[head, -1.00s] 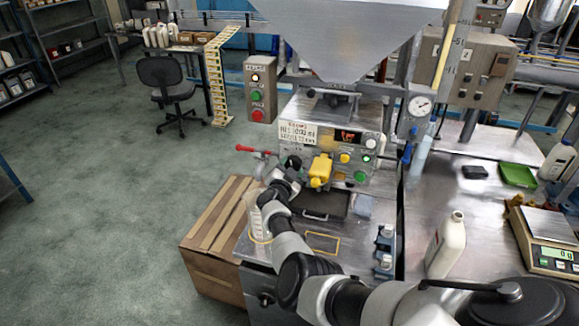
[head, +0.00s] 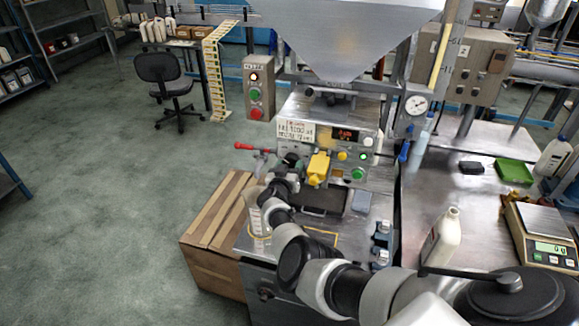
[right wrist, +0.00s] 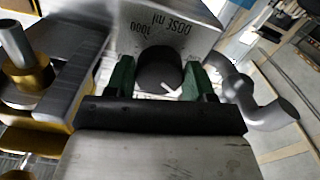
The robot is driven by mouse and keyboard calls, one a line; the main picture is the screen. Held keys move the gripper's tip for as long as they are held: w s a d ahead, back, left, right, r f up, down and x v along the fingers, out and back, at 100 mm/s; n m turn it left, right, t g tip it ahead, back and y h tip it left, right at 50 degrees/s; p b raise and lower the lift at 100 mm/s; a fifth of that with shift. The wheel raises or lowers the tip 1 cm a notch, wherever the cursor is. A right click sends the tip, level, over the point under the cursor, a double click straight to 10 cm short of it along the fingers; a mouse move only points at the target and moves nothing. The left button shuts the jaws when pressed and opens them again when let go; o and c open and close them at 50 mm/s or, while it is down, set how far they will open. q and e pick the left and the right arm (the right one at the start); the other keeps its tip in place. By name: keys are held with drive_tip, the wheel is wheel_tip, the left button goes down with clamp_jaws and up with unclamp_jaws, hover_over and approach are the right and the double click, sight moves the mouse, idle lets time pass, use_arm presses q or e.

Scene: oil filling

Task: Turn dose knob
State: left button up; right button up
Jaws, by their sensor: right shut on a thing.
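The black dose knob (right wrist: 158,70) with a white pointer mark sits under the "DOSE ml" lettering in the right wrist view. My right gripper (right wrist: 160,77) has its green finger pads on both sides of the knob and is shut on it. In the head view my right gripper (head: 289,166) is at the left part of the filling machine's front panel (head: 325,137), and the knob is mostly hidden there. The panel carries a red-lit display (head: 345,135), whose figures are too small to read surely. My left gripper is not in view.
A yellow nozzle (head: 318,168) is just right of my right gripper, and a red-handled lever (head: 245,146) is to its left. A clear measuring beaker (head: 258,218) stands below. A white bottle (head: 441,238) and a scale (head: 540,222) are at the right.

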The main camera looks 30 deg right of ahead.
drive_tip(key=shift+w+d+r+n, duration=0.1)
drive_tip(key=shift+d+r+n, duration=0.15)
drive_tip(key=shift+r, duration=0.2)
drive_tip(key=o, duration=0.7)
drive_tip(key=shift+o, duration=1)
drive_tip(key=shift+f, duration=0.35)
drive_tip(key=shift+a, duration=0.15)
